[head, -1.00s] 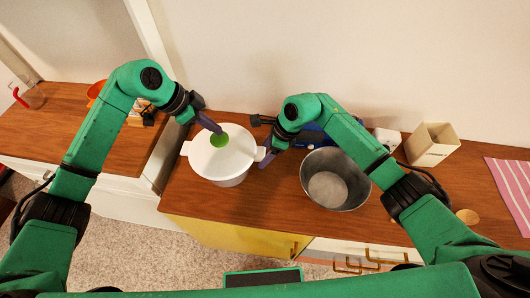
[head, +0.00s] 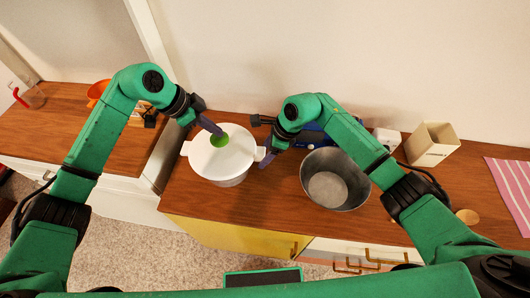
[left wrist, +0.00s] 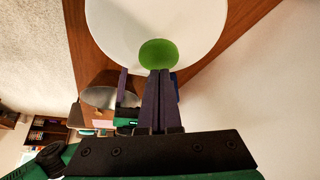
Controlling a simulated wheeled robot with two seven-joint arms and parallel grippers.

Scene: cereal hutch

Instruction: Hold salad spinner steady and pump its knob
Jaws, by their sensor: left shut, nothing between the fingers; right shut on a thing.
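The white salad spinner (head: 222,165) stands upright on the wooden counter, with a green knob (head: 219,139) in the middle of its lid and a handle on each side. My left gripper (head: 219,131) is shut and empty, its fingertips at the knob. In the left wrist view the closed fingers (left wrist: 158,75) reach the edge of the green knob (left wrist: 158,53); I cannot tell whether they press on it. My right gripper (head: 264,160) is shut on the spinner's right handle (head: 259,154), which its fingers partly cover.
A metal pot (head: 335,179) stands right of the spinner, close to my right arm. A blue appliance (head: 312,136) is behind, and a cream container (head: 431,144) and a striped cloth (head: 510,187) lie further right. An orange bowl (head: 97,91) is at the far left.

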